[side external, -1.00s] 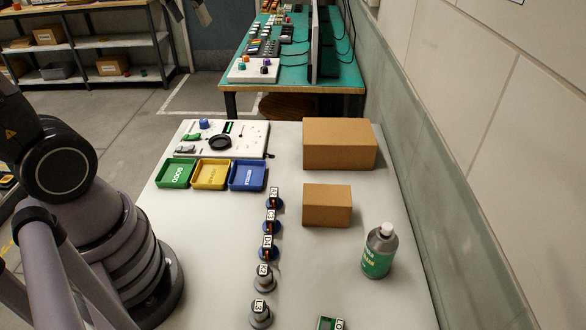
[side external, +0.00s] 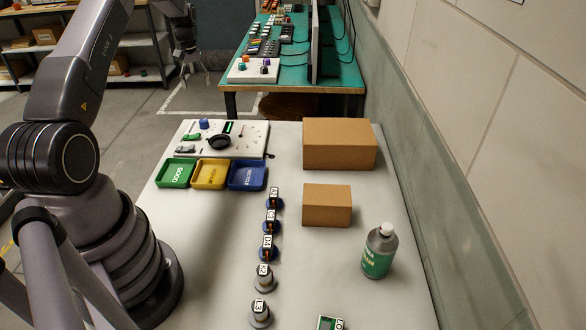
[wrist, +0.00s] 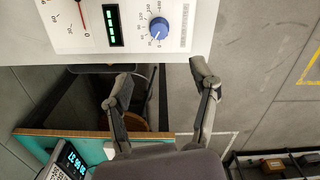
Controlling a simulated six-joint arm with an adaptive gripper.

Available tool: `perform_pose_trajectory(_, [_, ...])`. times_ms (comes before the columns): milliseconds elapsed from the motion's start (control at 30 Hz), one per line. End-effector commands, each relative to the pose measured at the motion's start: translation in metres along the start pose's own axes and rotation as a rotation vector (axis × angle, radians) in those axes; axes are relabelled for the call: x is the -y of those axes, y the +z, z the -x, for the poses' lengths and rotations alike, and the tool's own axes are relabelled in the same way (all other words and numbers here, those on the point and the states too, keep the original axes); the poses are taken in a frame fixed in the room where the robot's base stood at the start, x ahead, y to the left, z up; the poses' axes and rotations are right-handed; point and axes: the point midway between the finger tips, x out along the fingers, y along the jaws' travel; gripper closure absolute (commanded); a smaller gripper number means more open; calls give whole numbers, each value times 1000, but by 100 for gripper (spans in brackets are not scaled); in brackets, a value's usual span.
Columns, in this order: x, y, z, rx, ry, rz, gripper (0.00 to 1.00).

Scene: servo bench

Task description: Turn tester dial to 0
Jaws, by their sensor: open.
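The tester (side external: 255,139) is a white panel at the far left of the white table. Its blue dial (side external: 204,124) sits near the panel's back edge. In the wrist view the dial (wrist: 158,29) is at the top centre, inside a ring of printed numbers; its exact setting is too small to read surely. My gripper (side external: 195,82) hangs beyond the tester in the side view, apart from it. In the wrist view my gripper (wrist: 160,72) is open and empty, its fingers spread below the dial and not touching it.
Green (side external: 162,183), yellow (side external: 197,186) and blue (side external: 233,187) trays stand in front of the tester. Two cardboard boxes (side external: 340,157) and a bottle (side external: 378,262) are to the right. Several labelled servos (side external: 265,278) stand in a row. A green-topped bench (side external: 290,75) lies behind.

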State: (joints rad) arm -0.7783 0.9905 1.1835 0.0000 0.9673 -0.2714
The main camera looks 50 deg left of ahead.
Motion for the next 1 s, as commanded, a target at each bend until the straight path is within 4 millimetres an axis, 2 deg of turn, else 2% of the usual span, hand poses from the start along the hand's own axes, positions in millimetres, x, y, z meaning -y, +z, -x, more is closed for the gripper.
perform_pose_trajectory(167, [0, 1, -30, 5, -2, -1, 40])
perform_pose_trajectory(400, [0, 2, -84, 5, -2, -2, 40])
perform_pose_trajectory(600, [0, 1, -116, 1, -1, -2, 40])
perform_pose_trajectory(733, [0, 1, -127, 1, -1, -2, 40])
perform_pose_trajectory(1000, [-1, 1, -131, -1, -1, -2, 40])
